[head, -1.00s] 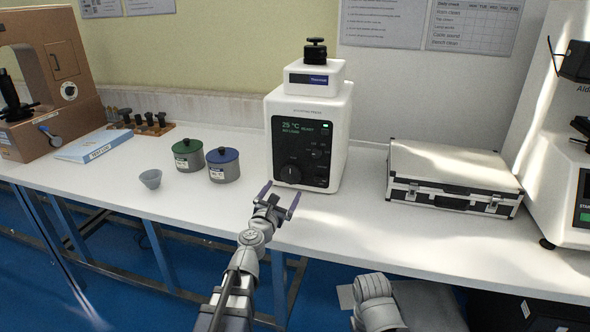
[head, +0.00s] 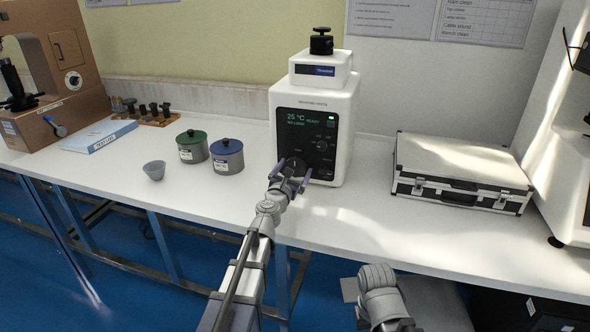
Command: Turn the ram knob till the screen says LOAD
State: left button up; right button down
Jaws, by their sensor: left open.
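The white tester (head: 345,110) stands on the bench with a dark front panel. Its lit screen (head: 308,119) shows green text, "25 °C" and "READY", with a smaller line under it that looks like "NO LOAD". A large dark knob (head: 297,162) is low on the panel's left, partly hidden by my gripper.
A green-lidded pot (head: 191,147), a blue-lidded pot (head: 227,157) and a small grey cup (head: 154,171) stand left of the tester. A silver case (head: 450,165) lies to its right. A brown machine (head: 55,65) stands far left. The bench front (head: 390,225) is clear.

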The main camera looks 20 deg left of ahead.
pick_arm(q)
jog(key=shift+w, duration=0.3)
jog(key=shift+c, duration=0.2)
jog(key=c, duration=1.1)
jog(key=shift+m, duration=0.3)
